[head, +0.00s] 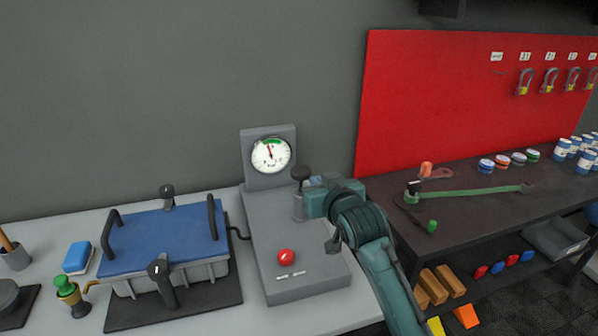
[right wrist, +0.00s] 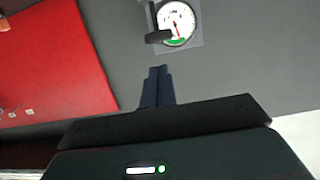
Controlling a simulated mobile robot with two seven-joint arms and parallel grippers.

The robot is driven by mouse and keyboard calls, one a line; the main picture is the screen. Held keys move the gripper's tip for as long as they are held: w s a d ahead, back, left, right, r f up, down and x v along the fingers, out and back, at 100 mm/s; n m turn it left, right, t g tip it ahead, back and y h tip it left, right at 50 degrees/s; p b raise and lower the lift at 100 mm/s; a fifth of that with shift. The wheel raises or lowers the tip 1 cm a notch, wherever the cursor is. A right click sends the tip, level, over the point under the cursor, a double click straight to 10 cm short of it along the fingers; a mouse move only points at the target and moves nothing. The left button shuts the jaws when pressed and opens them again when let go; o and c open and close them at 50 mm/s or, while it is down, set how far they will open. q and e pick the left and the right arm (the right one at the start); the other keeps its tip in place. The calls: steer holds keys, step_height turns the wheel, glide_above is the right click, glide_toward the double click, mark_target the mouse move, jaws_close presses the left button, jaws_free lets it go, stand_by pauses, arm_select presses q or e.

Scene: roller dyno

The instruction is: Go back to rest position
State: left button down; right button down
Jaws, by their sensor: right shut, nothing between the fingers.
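My right gripper (head: 315,182) is over the grey gauge console (head: 262,220), with my arm coming in from the lower right. In the right wrist view its two dark fingers (right wrist: 157,74) are together with nothing between them. A dark-knobbed lever (head: 300,173) stands on the console beside the gripper; whether they touch is hard to tell. The round gauge (head: 271,155) is behind and left of the gripper, and it also shows in the right wrist view (right wrist: 177,22). A red button (head: 286,257) is on the console's front. My left gripper is not in view.
A blue-lidded box (head: 165,238) with black handles stands left of the console. A dark workbench (head: 470,190) on the right holds a green-handled wrench (head: 470,191) and small tins. A red tool panel (head: 430,110) rises behind it. Open air lies above the console.

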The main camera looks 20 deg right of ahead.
steer(key=s+f+g, duration=0.5)
steer(key=s+f, duration=0.8)
steer(key=s+d+f+n+g, duration=0.1)
steer(key=s+f+g, duration=0.25)
steer(key=s, duration=0.75)
steer(key=s+f+n+g, duration=0.1)
steer(key=s+f+g, duration=0.25)
steer(key=s, duration=0.85)
steer(key=w+a+f+t+y, duration=0.2)
steer(key=w+a+f+t, duration=0.3)
steer(key=f, duration=0.4)
steer(key=shift+w+a+f+t, duration=0.15)
steer(key=shift+w+t, duration=0.2)
steer(key=shift+t, duration=0.55)
